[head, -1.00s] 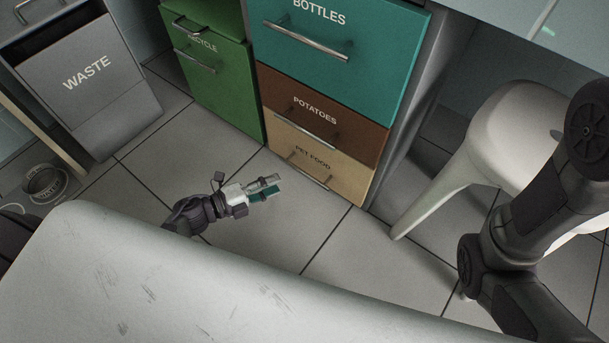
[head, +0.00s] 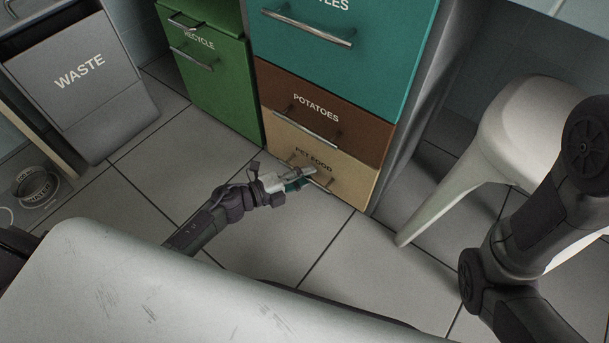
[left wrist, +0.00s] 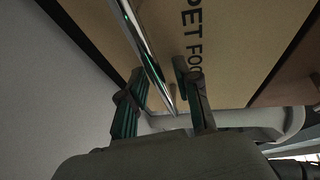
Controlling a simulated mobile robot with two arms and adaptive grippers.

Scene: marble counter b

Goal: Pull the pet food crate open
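The pet food crate (head: 350,182) is the tan lowest front, labelled PET FOOD, under the brown one. It looks shut, flush with the front above. My left gripper (head: 306,178) is low at this front, at its metal bar handle, and covers much of it. In the left wrist view the handle (left wrist: 143,48) runs between the two green-padded fingers (left wrist: 162,100). The fingers are apart, with room on both sides of the bar; I cannot see them pressing on it. My right gripper is out of view; only my right arm's links show.
The green recycle front (head: 215,95) and the grey waste bin (head: 80,85) are left. A white stool (head: 520,125) stands right. Floor before the crate (head: 335,260) is clear.

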